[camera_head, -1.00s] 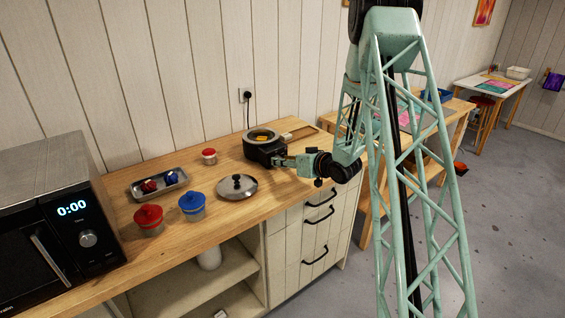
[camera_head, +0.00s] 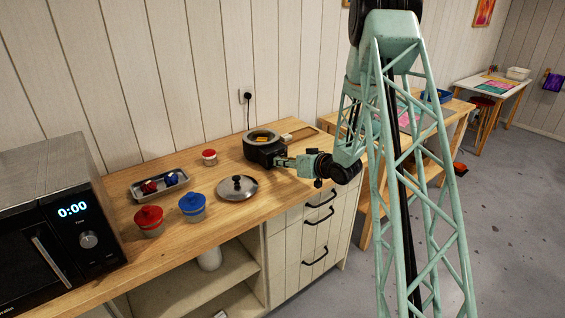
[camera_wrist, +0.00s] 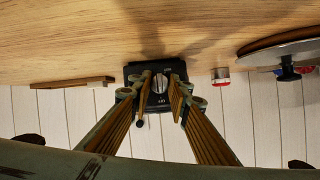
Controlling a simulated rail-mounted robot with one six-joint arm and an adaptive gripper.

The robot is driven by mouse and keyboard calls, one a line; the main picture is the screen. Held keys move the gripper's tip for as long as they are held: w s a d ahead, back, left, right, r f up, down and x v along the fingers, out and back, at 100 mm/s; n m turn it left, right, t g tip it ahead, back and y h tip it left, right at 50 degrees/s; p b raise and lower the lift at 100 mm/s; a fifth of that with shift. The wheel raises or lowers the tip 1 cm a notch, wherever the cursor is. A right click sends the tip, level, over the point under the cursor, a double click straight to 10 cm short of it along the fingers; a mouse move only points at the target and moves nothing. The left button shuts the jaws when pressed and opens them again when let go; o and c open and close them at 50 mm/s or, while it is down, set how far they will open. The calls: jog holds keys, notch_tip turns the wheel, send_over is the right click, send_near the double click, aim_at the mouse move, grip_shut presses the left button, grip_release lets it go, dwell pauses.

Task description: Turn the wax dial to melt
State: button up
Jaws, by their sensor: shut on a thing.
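The wax pot (camera_head: 262,150) is a round dark pot with something yellow inside, standing on the wooden counter in the head view. Its front shows in the wrist view as a dark box (camera_wrist: 133,72) with the pale wax dial (camera_wrist: 160,84) on it. Small lettering that looks like "OFF" sits beside the dial; I cannot read the other marks. My gripper (camera_wrist: 160,92) is at the pot's front, with its two fingers either side of the dial and closed on it. In the head view my gripper (camera_head: 283,162) reaches the pot from the right.
A steel lid (camera_head: 237,188) lies in front of the pot. A microwave (camera_head: 60,225) is at far left. A wooden piece (camera_wrist: 72,83) lies beside the pot.

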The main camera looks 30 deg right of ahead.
jog(key=shift+p, duration=0.35)
jog(key=m+y+p, duration=0.1)
jog(key=m+p, duration=0.1)
jog(key=p, duration=0.1)
jog(key=shift+d+r+y, duration=0.1)
jog(key=shift+d+y, duration=0.05)
jog(key=shift+y, duration=0.25)
jog(key=shift+d+m+y+p, duration=0.1)
jog(key=shift+m+y+p, duration=0.5)
jog(key=shift+m+p, duration=0.55)
jog(key=m+p, duration=0.1)
jog(key=m+y, duration=0.1)
jog(key=m, duration=0.1)
jog(key=m+y+p, duration=0.1)
jog(key=shift+f+t+p, duration=0.3)
jog(key=shift+t, duration=0.1)
jog(key=shift+m, duration=0.25)
jog(key=o, duration=0.9)
jog(key=shift+c, duration=0.2)
jog(key=shift+n, duration=0.5)
